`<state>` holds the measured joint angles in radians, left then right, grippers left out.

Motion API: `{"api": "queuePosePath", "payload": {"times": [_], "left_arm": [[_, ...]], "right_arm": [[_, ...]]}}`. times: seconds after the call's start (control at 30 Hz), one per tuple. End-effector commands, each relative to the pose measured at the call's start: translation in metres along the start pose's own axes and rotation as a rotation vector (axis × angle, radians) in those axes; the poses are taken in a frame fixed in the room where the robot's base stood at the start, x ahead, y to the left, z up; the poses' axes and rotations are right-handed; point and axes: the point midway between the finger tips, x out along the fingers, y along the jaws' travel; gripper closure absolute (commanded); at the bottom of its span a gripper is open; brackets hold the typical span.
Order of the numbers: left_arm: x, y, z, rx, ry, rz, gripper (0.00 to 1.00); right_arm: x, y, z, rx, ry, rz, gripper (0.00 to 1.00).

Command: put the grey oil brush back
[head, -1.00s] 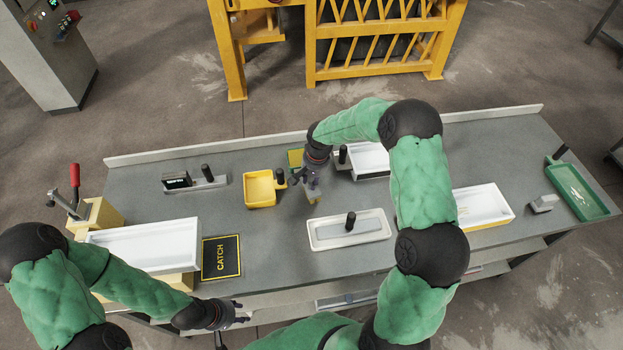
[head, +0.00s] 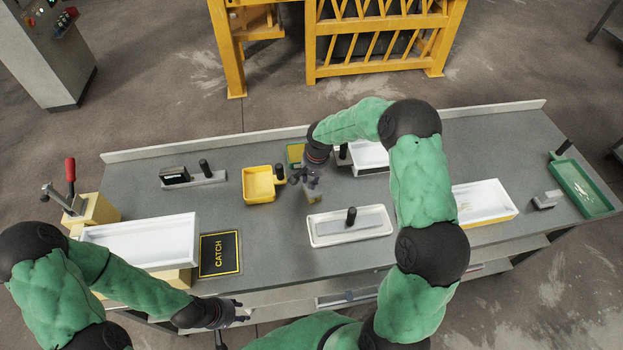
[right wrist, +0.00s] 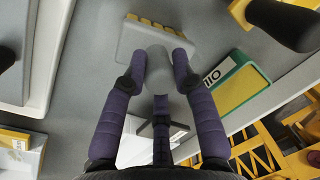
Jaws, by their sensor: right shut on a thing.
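My right gripper (head: 307,178) is shut on the grey oil brush (head: 313,195) near the middle of the bench. In the right wrist view, its purple fingers (right wrist: 158,62) close around the brush's grey round handle (right wrist: 158,72). The wide pale brush head (right wrist: 140,40) with a yellowish edge is beyond them. I cannot tell if it touches the bench. The green and yellow oil box (head: 296,154) is just behind the gripper, partly hidden. It also shows in the right wrist view (right wrist: 232,82), right of the brush. My left gripper (head: 236,312) is at the front edge; its jaws are unclear.
A yellow pan (head: 258,198) stands left of the brush. A white tray with a black-handled trowel (head: 318,236) lies in front, right. A white box (head: 362,172) is behind my right arm. The CATCH mat (head: 220,254) lies left. Bare bench (head: 275,245) shows between mat and tray.

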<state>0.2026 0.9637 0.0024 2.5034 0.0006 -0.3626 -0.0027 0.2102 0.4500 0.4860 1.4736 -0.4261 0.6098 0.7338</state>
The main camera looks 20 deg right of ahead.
Motion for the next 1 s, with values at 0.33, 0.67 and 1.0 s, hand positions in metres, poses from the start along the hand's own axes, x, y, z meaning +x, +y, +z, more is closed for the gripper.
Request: {"api": "queuePosePath", "payload": {"times": [0.33,0.67,1.0], "left_arm": [[0.0024,-0.0009,-0.0001,0.000,0.000,0.000,0.60],[0.0025,-0.0009,0.0000,0.000,0.000,0.000,0.60],[0.0025,-0.0009,-0.0001,0.000,0.000,0.000,0.60]], "right_arm": [[0.0025,0.0003,-0.0003,0.000,0.001,0.000,0.45],[0.0030,0.0005,0.0002,0.000,0.000,0.000,0.29],[-0.0023,0.0001,-0.0006,0.000,0.002,-0.001,0.29]]}}
